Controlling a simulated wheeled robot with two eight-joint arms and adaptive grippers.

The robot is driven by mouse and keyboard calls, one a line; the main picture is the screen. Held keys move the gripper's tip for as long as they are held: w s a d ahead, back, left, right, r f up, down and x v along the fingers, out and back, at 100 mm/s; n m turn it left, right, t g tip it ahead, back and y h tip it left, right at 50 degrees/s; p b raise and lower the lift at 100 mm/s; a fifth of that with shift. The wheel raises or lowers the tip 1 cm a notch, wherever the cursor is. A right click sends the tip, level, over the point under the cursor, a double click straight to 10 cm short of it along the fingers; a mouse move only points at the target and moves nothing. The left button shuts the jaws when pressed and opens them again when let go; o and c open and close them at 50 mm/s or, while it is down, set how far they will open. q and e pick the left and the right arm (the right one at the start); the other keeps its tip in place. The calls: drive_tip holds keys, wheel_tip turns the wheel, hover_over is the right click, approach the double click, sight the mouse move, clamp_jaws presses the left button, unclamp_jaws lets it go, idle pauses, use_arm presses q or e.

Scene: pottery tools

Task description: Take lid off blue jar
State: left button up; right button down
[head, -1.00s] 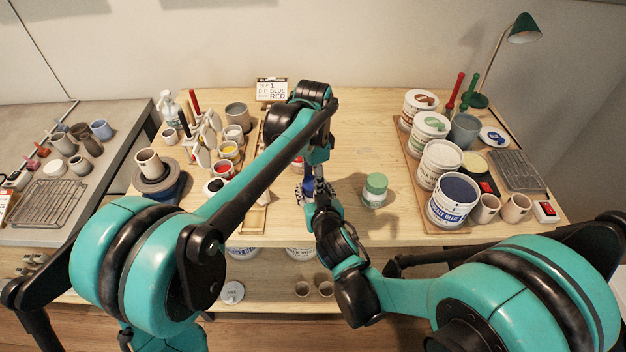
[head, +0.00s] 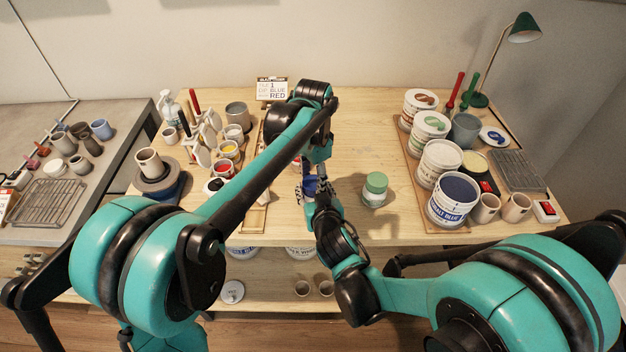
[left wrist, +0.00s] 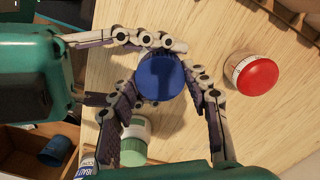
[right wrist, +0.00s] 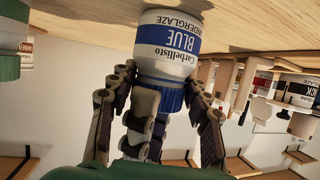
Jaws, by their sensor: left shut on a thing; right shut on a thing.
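The blue jar (right wrist: 180,25) has a white label reading BLUE UNDERGLAZE and appears upside down in the right wrist view. Its blue lid (left wrist: 160,75) is seen from above in the left wrist view and is seated on the jar, as far as I can tell. My left gripper (left wrist: 165,98) comes from above, shut with its fingers around the lid. My right gripper (right wrist: 160,85) comes from the side, shut around the jar close below the lid; its exact contact is partly hidden. In the head view the arms mostly cover the jar.
A red-lidded jar (left wrist: 252,75) and a green-lidded jar (head: 375,190) stand close by on the wooden table. Several big tubs, one blue-topped (head: 453,200), stand at right. Cups and tools crowd the left. The table behind my grippers is clear.

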sight(313, 182)
use_arm(q)
drive_tip(key=shift+r, duration=0.1)
use_arm(e)
drive_tip(key=shift+f, duration=0.15)
use_arm(q)
drive_tip(key=shift+r, duration=0.95)
drive_tip(key=shift+r, duration=2)
use_arm(e)
drive_tip(key=c, duration=1)
unclamp_jaws()
use_arm(q)
drive_tip(key=shift+w, duration=0.1)
use_arm(e)
drive_tip(key=o, duration=0.4)
drive_tip(key=shift+c, duration=0.2)
